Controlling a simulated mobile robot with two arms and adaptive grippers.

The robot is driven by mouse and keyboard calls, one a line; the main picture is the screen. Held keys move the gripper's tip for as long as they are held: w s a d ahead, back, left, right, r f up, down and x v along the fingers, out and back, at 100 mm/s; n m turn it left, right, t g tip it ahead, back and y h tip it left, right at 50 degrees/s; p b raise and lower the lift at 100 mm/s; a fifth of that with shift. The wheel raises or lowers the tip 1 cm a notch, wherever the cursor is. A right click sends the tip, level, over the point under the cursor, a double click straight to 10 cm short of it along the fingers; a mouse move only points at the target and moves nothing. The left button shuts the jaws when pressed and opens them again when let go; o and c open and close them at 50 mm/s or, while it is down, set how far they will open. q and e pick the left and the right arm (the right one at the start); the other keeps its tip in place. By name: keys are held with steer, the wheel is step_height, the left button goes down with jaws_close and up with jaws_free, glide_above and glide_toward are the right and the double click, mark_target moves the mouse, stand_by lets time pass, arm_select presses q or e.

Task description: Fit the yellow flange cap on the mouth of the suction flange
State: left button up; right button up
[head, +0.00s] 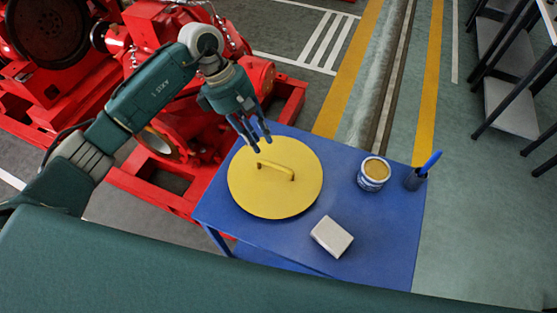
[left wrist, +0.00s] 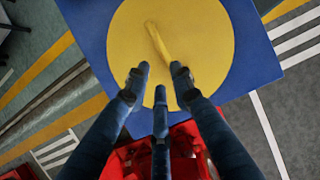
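The yellow flange cap (head: 262,190) lies flat on a blue table, a round disc with a raised bar handle (head: 277,169). It also shows in the left wrist view (left wrist: 215,45), with its handle (left wrist: 158,42) just beyond the fingertips. My left gripper (head: 258,143) has its three fingers spread and empty, over the cap's far edge near the handle. In the left wrist view the gripper (left wrist: 160,75) points at the handle without visibly enclosing it. A round opening on the red pump (head: 158,143), apparently the suction flange, is partly hidden behind my left arm. My right gripper is out of view.
The red pumpset frame (head: 175,197) stands close to the table's left side. Dark shelving (head: 510,100) stands at right.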

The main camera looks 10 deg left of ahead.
mark_target(276, 165)
arm_select(q)
steer(key=x, duration=0.3)
steer(key=p+x, duration=0.1)
steer(key=shift+s+d+f, duration=0.15)
steer(key=shift+s+d, duration=0.1)
steer(key=shift+s, duration=0.15)
steer(key=shift+d+f, duration=0.1)
steer(key=shift+f, duration=0.2)
steer(key=p+x, duration=0.1)
steer(key=x, duration=0.1)
steer(key=p+x, duration=0.1)
steer(key=x, duration=0.2)
steer(key=shift+d+r, duration=0.2)
steer(key=shift+d, duration=0.15)
steer(key=shift+d+f, duration=0.1)
steer(key=shift+f, duration=0.1)
steer(key=shift+w, duration=0.1)
jaws_close()
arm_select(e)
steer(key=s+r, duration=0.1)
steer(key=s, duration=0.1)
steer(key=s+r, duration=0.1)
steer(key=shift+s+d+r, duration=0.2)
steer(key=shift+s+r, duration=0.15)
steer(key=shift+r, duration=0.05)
